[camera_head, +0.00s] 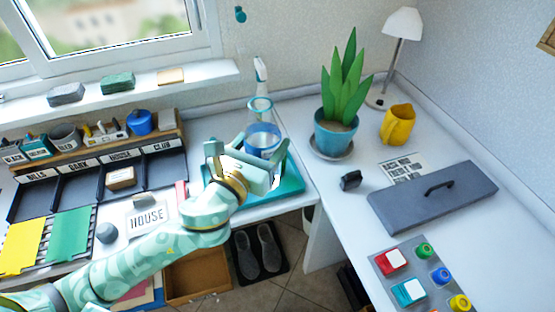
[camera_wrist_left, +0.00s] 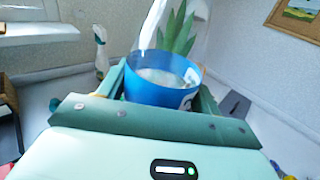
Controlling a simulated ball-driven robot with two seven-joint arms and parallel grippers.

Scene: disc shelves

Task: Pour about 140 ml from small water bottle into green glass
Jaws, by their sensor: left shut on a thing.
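My left gripper (camera_head: 262,160) is shut on the small water bottle (camera_head: 263,138), a clear vessel with a blue band. It stands roughly upright between the fingers, above or on the teal tray (camera_head: 290,186); I cannot tell whether it touches the tray. In the left wrist view the bottle's blue band (camera_wrist_left: 160,95) sits between the jaws, and its clear upper part runs out of the top of the frame. A pale green clear rim (camera_head: 260,103) shows just above the band; I cannot tell whether it is the green glass or part of the bottle. My right gripper is out of view.
A white spray bottle (camera_head: 261,72) stands behind the tray. A potted plant (camera_head: 336,130), a yellow mug (camera_head: 397,125) and a lamp (camera_head: 402,25) stand to the right. A dark grey case (camera_head: 430,200) lies on the right desk. Sorting bins and cards fill the left.

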